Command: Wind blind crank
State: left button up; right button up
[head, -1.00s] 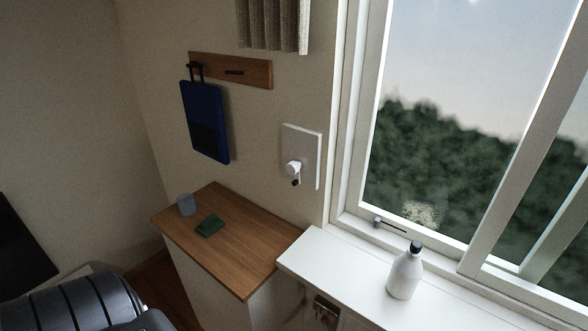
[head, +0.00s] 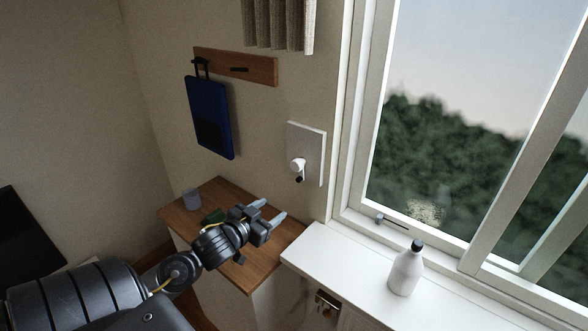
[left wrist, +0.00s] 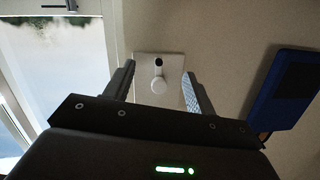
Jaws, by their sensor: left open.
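The blind crank (head: 298,167) is a small white round hub with a short arm and a dark knob hanging down, on a white wall plate (head: 313,139) left of the window. In the left wrist view the crank (left wrist: 158,84) shows between my fingers, with space on both sides. My left gripper (head: 272,212) is open and empty, below and left of the crank, over the wooden cabinet top, apart from the crank. In the left wrist view my left gripper (left wrist: 160,85) points at the plate. My right gripper is not in view.
A blue bag (head: 208,118) hangs from a wooden rail (head: 262,70). A grey cup (head: 191,199) and a dark green item (head: 214,216) are on the wooden cabinet (head: 211,194). A white bottle (head: 407,271) stands on the white sill (head: 340,255). A curtain (head: 280,22) hangs above.

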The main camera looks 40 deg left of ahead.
pick_arm(q)
jog(key=m+t+h, duration=0.1)
jog(key=t, duration=0.1)
send_near(295, 167)
jog(key=w+p, duration=0.1)
jog(key=w, duration=0.2)
jog(key=w+p, duration=0.1)
jog(key=w, duration=0.1)
jog(key=w+p, duration=0.1)
jog(key=w, duration=0.2)
jog(key=shift+w+a, duration=0.25)
jog(key=shift+w, duration=0.05)
jog(key=shift+w+f, duration=0.15)
jog(key=shift+w, duration=0.55)
jog(key=shift+c, duration=0.2)
jog(key=c, duration=0.9)
jog(key=shift+m, duration=0.4)
